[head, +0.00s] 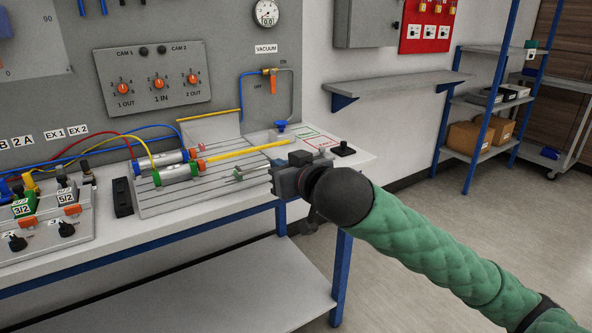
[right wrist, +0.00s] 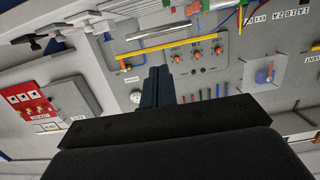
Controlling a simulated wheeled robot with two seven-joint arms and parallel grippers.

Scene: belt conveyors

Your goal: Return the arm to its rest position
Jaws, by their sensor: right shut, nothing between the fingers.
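My right arm in its green sleeve comes in from the lower right of the head view. Its gripper (head: 288,179) is over the right end of the workbench (head: 350,165), close to the slotted plate (head: 215,190). In the right wrist view the two dark fingers (right wrist: 158,73) are together and empty. The fingertips are hard to make out in the head view. My left gripper is not in view.
Two cylinders (head: 178,174) with coloured tubes lie on the plate. A valve board (head: 45,220) stands at the left. A grey wall shelf (head: 395,82) and blue-post shelving (head: 480,110) stand behind. The floor (head: 455,205) at right is clear.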

